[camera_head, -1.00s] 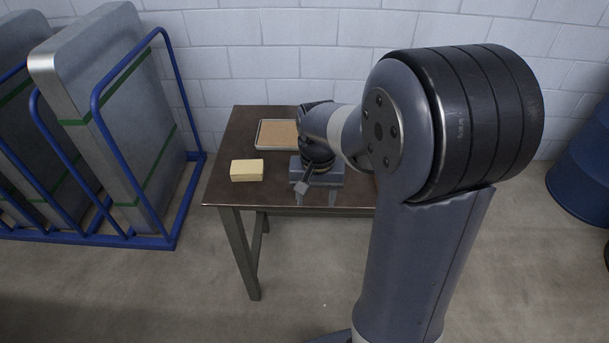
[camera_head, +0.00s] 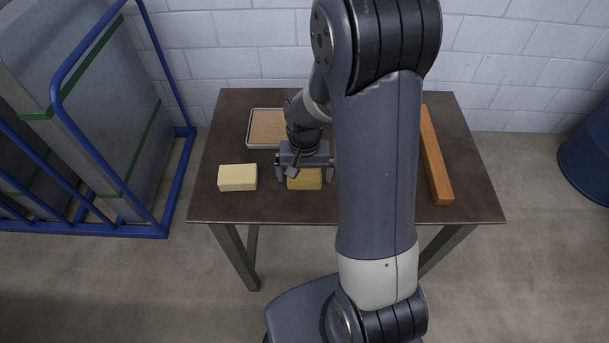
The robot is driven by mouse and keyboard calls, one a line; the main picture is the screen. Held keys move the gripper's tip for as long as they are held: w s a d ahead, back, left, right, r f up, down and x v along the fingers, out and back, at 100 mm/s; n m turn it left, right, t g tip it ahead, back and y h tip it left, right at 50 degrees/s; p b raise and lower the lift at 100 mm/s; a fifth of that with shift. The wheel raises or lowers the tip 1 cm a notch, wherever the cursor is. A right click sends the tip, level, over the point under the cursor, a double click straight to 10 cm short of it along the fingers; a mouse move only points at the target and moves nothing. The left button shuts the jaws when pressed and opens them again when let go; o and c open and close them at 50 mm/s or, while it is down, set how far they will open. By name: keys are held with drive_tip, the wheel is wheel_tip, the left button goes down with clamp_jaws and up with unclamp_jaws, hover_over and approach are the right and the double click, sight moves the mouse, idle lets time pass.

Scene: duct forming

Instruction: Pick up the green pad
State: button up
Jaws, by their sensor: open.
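No clearly green pad shows on the table. My gripper (camera_head: 304,172) is open, pointing down over a mustard-yellow block (camera_head: 305,183) near the middle of the table. Its fingers show at the left and right of this block; I cannot tell whether they touch it. The gripper body hides the block's far part. A pale cream block (camera_head: 237,177) lies apart, to the left of the gripper. My arm covers the table just right of the gripper, so anything there is hidden.
The dark brown table (camera_head: 270,210) has a shallow metal tray (camera_head: 249,130) with a tan surface at the back. An orange-brown wooden bar (camera_head: 435,160) lies at the right. A blue rack (camera_head: 150,232) with grey panels stands left, a blue barrel (camera_head: 590,160) right.

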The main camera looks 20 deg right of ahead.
sight(305, 173)
drive_tip(key=shift+c, duration=0.2)
drive_tip(key=c, duration=1)
drive_tip(key=shift+o, duration=0.2)
wheel_tip(305, 173, up, 10)
drive_tip(key=shift+r, duration=0.1)
drive_tip(key=o, duration=0.5)
drive_tip(key=c, duration=0.3)
